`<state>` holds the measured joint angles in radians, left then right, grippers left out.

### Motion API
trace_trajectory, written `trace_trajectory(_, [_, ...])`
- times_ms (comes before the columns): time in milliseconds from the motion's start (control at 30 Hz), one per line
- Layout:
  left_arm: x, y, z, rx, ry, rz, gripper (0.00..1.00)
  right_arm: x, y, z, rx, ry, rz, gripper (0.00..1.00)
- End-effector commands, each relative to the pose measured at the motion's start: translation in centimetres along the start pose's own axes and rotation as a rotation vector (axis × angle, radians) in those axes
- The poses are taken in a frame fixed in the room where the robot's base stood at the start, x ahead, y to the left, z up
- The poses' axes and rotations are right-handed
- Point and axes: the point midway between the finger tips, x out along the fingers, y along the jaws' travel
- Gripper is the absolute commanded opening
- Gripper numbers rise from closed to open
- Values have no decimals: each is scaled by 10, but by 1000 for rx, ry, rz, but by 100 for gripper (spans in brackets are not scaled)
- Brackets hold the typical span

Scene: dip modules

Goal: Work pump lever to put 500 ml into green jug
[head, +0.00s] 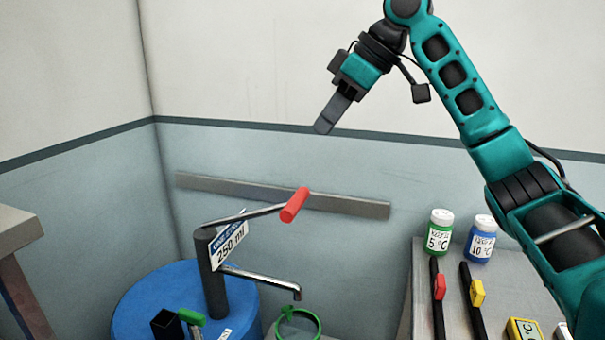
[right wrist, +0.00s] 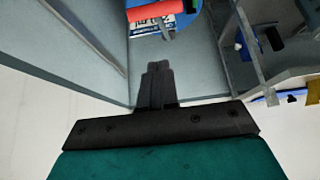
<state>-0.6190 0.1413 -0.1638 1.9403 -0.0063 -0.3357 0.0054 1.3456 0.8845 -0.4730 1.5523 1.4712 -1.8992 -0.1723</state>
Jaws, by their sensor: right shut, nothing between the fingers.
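The pump (head: 211,272) is a dark upright post on a blue drum (head: 140,295), with a sign reading 250 ml. Its lever ends in a red handle (head: 295,205), raised to the right of the post. The red handle also shows at the top of the right wrist view (right wrist: 157,11). A metal spout (head: 265,280) points right and bends down. Below its tip is the green rim of the green jug (head: 300,322), cut off by the frame's bottom. My right gripper (head: 323,127) is shut and empty, above and apart from the red handle. My left gripper is not in view.
A grey bench (head: 420,270) at right holds a green-labelled jar (head: 439,232), a blue-labelled jar (head: 481,240) and dark tools with red and yellow parts. A grey rail (head: 350,205) runs along the wall behind the lever. A table edge (head: 18,235) stands at left.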

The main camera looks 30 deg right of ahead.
Motion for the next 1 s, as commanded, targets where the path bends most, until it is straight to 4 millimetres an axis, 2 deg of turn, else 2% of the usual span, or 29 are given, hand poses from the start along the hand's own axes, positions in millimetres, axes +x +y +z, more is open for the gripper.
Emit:
trace_trajectory(567, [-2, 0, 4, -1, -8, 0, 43, 2, 0, 0, -1, -2, -1, 0])
trace_trajectory(767, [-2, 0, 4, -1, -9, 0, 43, 31, -1, 1, -1, -5, -3, 0])
trace_trajectory(1000, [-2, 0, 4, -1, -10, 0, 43, 83, -1, 1, -1, -4, -4, 0])
